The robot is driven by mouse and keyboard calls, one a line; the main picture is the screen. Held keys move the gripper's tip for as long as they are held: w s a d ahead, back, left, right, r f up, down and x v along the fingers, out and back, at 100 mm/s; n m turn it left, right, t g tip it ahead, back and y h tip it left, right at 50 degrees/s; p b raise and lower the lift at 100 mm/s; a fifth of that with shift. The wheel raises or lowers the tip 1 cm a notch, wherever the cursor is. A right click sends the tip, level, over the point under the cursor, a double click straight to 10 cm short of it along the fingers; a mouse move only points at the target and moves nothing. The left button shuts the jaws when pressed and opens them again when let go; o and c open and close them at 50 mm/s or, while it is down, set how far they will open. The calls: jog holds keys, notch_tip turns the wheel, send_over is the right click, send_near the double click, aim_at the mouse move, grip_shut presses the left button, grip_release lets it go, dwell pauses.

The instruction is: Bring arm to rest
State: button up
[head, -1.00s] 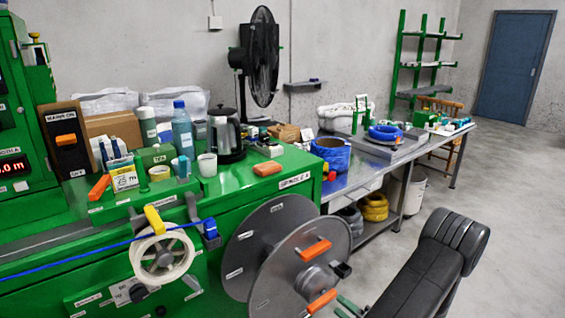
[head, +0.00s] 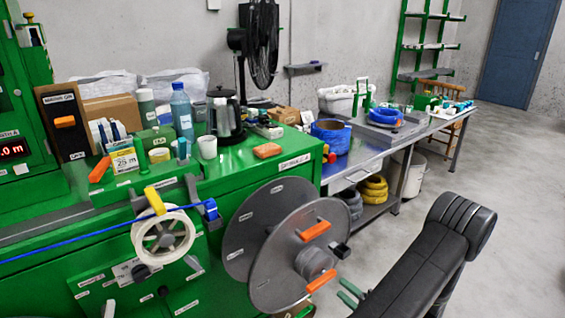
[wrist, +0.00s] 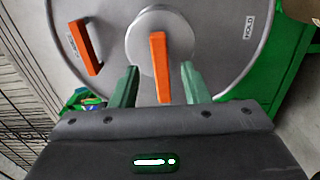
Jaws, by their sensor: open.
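My gripper (wrist: 160,90) shows in the wrist view with its two green fingers apart and nothing held between them. An orange handle (wrist: 158,62) on the hub of the grey reel (wrist: 215,45) appears between the fingertips in the picture; I cannot tell how far in front it is. In the head view my black arm comes in at the lower right, and the green fingers (head: 349,297) show at its left, just right of the grey reel (head: 272,262). The reel has orange handles and stands before the green machine.
The blue cable (head: 75,240) runs from the left to a white wheel (head: 163,240) on the green machine (head: 110,285). A metal table (head: 345,178) with a blue coil (head: 331,137) stands behind. The floor (head: 510,200) at the right is clear.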

aim_at(330, 278)
jog(key=x, duration=0.6)
jog(key=shift+w+a, duration=0.15)
jog(key=shift+a, duration=0.05)
jog(key=shift+d+f+n+b, duration=0.2)
jog(key=shift+n+b, duration=0.15)
jog(key=shift+n, duration=0.15)
jog(key=n+b, duration=0.2)
jog(key=n, duration=0.1)
jog(key=n+b, duration=0.2)
jog(key=n, duration=0.1)
jog(key=shift+r+b, duration=0.1)
jog(key=shift+b, duration=0.25)
jog(key=shift+r+n, duration=0.1)
jog(key=shift+n, duration=0.5)
jog(key=shift+s+a+r, duration=0.1)
jog(key=shift+s+a, duration=0.05)
jog(key=shift+s, duration=0.05)
